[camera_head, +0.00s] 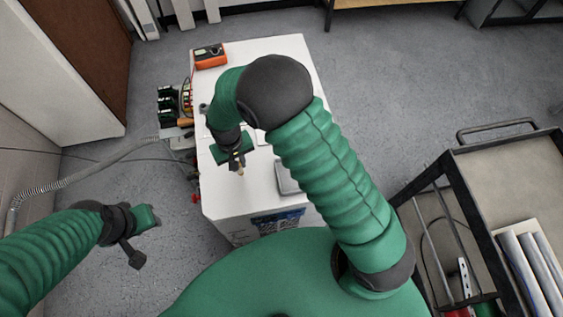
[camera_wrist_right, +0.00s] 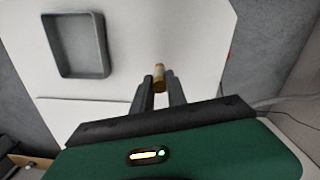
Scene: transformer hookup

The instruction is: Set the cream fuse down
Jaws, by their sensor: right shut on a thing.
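The cream fuse (camera_wrist_right: 159,76) is a small cylinder with a tan, brassy look, held between the fingertips of my right gripper (camera_wrist_right: 161,88). In the head view the right gripper (camera_head: 238,165) is above the white cabinet top (camera_head: 275,55), and the fuse (camera_head: 240,171) points down below it. I cannot tell whether the fuse touches the surface. My left gripper (camera_head: 134,257) is low at the left, away from the cabinet, and its finger opening is not clear.
A grey shallow tray (camera_wrist_right: 76,46), empty, lies on the white top; the head view shows it partly hidden by my arm (camera_head: 287,178). An orange multimeter (camera_head: 210,56) sits at the far left corner. Wired parts (camera_head: 170,104) flank the left side. A dark cart (camera_head: 470,180) stands right.

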